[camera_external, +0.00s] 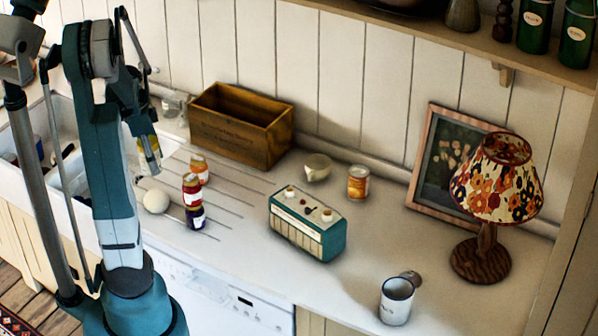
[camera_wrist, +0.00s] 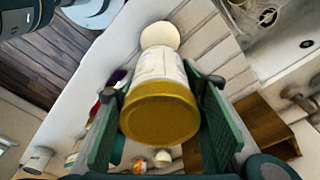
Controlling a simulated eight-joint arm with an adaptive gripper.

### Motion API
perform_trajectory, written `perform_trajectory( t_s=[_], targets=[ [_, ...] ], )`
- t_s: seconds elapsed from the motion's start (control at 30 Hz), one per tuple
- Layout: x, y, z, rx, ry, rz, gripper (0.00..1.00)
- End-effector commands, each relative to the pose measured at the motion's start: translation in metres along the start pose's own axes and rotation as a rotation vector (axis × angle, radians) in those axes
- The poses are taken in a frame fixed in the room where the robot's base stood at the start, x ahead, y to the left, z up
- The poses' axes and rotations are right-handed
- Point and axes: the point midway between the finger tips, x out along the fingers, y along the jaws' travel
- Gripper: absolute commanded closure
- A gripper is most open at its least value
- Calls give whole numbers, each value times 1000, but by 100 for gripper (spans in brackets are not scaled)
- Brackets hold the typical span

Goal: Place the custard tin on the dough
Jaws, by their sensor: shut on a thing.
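My gripper (camera_wrist: 157,82) is shut on the custard tin (camera_wrist: 162,112), a pale-labelled tin with a gold end facing the wrist camera. The dough (camera_external: 156,201) is a pale round ball on the grooved counter, below my gripper in that view. In the wrist view the dough (camera_wrist: 160,35) shows just past the tin's far end, partly covered by it. I cannot tell the gap between them.
Red and purple jars (camera_external: 193,200) and an orange-labelled jar (camera_external: 199,168) stand right of the dough. A wooden crate (camera_external: 240,130) is behind them. A teal radio (camera_external: 307,225), another tin (camera_external: 358,183), a mug (camera_external: 397,301) and a lamp (camera_external: 487,250) stand farther right. The sink is left.

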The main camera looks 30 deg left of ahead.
Motion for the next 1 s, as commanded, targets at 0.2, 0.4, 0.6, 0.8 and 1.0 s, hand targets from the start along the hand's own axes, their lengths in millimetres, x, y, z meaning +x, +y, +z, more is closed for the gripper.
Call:
perform_trajectory(
  t_s=[0.2,0.4,0.6,0.8,1.0],
  targets=[
    [27,-1,4,0,0,0,77],
    [40,0,6,0,0,0,77],
    [42,0,6,0,0,0,77],
    [42,0,6,0,0,0,77],
    [54,0,8,0,0,0,77]
  ],
)
